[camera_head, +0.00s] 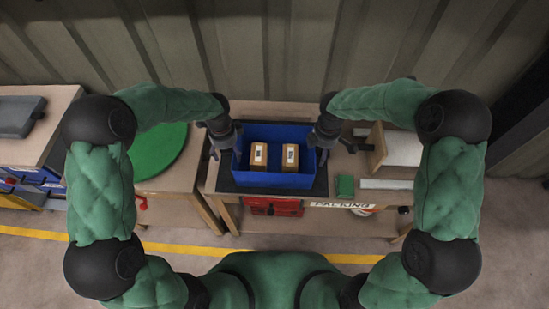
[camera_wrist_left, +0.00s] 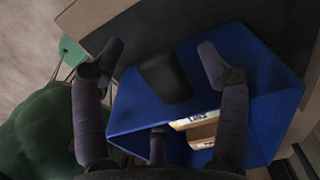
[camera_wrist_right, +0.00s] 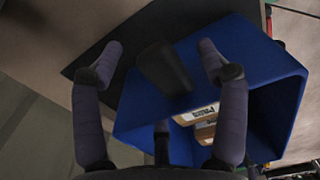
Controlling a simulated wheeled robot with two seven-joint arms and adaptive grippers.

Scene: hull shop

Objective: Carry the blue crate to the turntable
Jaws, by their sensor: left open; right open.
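The blue crate (camera_head: 275,180) sits on a dark mat on the packing bench, with two brown boxes (camera_head: 259,155) (camera_head: 290,156) inside. The turntable is a green disc (camera_head: 160,152) on the table to the left, partly hidden by my left arm. My left gripper (camera_head: 224,140) is open at the crate's left end. In the left wrist view its fingers (camera_wrist_left: 157,55) are spread either side of a dark handle (camera_wrist_left: 165,75). My right gripper (camera_head: 325,138) is open at the right end, its fingers (camera_wrist_right: 163,55) spread around another dark handle (camera_wrist_right: 164,68). Contact cannot be told.
A small green box (camera_head: 345,187), a pale strip (camera_head: 386,184) and a wooden stand with a white panel (camera_head: 402,149) lie right of the crate. A gap separates the bench from the turntable's table (camera_head: 178,180). A corrugated wall (camera_head: 280,50) stands close behind.

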